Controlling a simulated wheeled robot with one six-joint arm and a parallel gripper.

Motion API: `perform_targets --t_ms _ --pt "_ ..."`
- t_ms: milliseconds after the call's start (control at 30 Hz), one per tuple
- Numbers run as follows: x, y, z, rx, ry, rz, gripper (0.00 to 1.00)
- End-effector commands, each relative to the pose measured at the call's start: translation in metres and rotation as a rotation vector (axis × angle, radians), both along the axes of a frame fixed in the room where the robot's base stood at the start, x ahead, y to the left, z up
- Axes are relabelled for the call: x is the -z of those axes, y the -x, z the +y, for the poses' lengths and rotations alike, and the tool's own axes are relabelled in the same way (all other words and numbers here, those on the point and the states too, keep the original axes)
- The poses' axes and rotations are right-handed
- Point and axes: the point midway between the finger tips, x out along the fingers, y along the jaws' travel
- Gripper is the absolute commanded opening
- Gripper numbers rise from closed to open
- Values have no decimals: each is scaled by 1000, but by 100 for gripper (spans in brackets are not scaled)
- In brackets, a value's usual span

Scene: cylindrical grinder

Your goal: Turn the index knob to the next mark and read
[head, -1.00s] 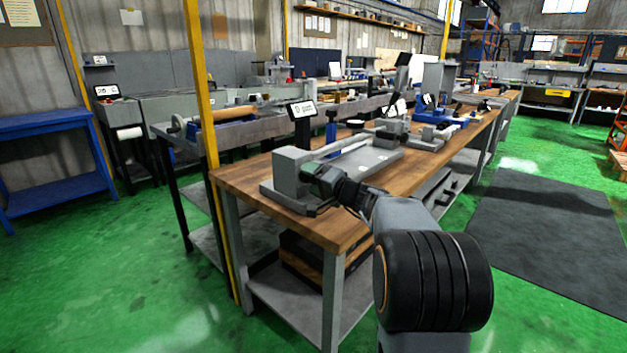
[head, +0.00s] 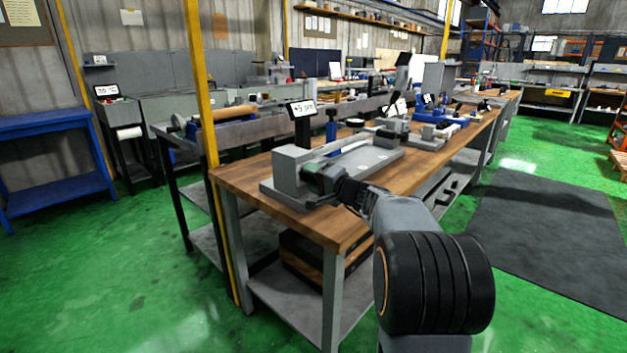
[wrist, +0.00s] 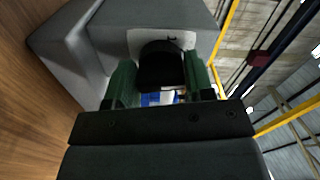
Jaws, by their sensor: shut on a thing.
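The index knob (wrist: 160,68) is a dark round knob on the end of the grey headstock block (wrist: 72,50) in the wrist view. A white plate (wrist: 176,38) with dark marks sits behind it; the knob and fingers hide part of it. My gripper (wrist: 160,82) has green fingers, one on each side of the knob, shut on it. In the head view my gripper (head: 314,178) is at the front face of the grey grinder (head: 289,170), and the knob is hidden there. The small display (head: 302,109) behind the grinder appears to read +5 µm.
The grinder stands on a wooden-topped bench (head: 240,180). A yellow post (head: 203,90) rises at the bench's left. More fixtures (head: 428,138) stand farther along the bench. The green floor and a dark mat (head: 550,235) on the right are clear.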

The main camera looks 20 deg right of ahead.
Motion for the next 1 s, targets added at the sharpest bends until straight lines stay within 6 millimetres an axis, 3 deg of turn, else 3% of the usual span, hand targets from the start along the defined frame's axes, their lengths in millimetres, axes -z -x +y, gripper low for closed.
perform_targets --t_ms 500,1000 --pt "-2 0 0 0 -377 173 25" --pt "-2 0 0 0 -551 253 25"
